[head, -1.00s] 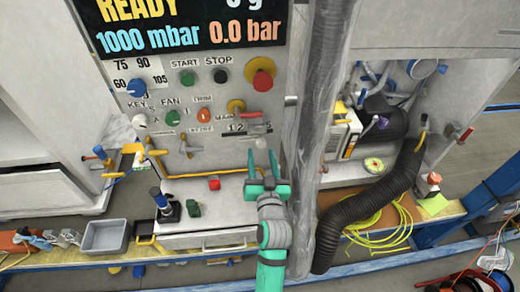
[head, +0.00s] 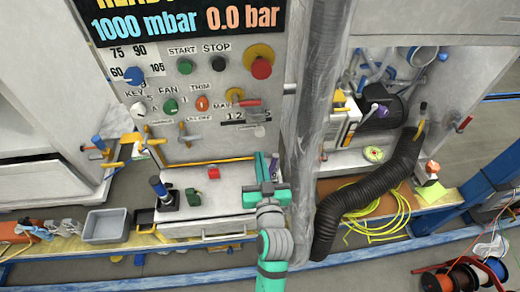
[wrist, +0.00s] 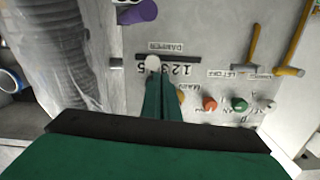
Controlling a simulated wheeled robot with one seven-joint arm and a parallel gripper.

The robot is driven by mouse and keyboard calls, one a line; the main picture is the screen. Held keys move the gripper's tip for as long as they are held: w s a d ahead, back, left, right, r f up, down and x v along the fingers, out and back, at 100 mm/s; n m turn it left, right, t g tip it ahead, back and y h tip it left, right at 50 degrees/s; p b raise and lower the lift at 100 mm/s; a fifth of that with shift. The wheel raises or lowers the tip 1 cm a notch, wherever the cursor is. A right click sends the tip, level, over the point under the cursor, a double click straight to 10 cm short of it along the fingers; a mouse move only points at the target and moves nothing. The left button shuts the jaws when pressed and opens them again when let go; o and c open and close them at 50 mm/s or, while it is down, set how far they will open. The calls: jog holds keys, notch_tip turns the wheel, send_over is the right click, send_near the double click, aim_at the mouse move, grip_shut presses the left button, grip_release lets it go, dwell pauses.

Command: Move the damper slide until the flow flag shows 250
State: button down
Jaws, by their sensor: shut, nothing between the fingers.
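The damper slide's pale knob (wrist: 153,63) sits in the wrist view on a dark slot (wrist: 195,60) beside upside-down numerals, at the end past the 3. In the head view the knob (head: 259,131) is at the right part of the numbered scale (head: 236,116). My gripper (wrist: 157,82) is shut and empty; its fingertips appear just below the knob in the wrist view, and I cannot tell whether they touch it. In the head view my gripper (head: 267,160) is below the knob. I cannot make out a flow flag; the display (head: 185,22) reads 1000 mbar and 0.0 bar.
A red handle (head: 249,103) and a red button (head: 261,68) are above the scale. A thick wrapped pipe (head: 308,130) stands close on the right. Yellow-handled valves (head: 184,133) are left.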

aim_at(259, 127)
notch_tip(259, 127, up, 5)
jog(key=a+n+g+h, duration=0.2)
jog(key=n+h, duration=0.1)
jog(key=n, duration=0.3)
jog(key=x, duration=0.9)
jog(key=shift+w, duration=0.35)
jog(key=shift+d+f, duration=0.1)
jog(key=shift+f, duration=0.1)
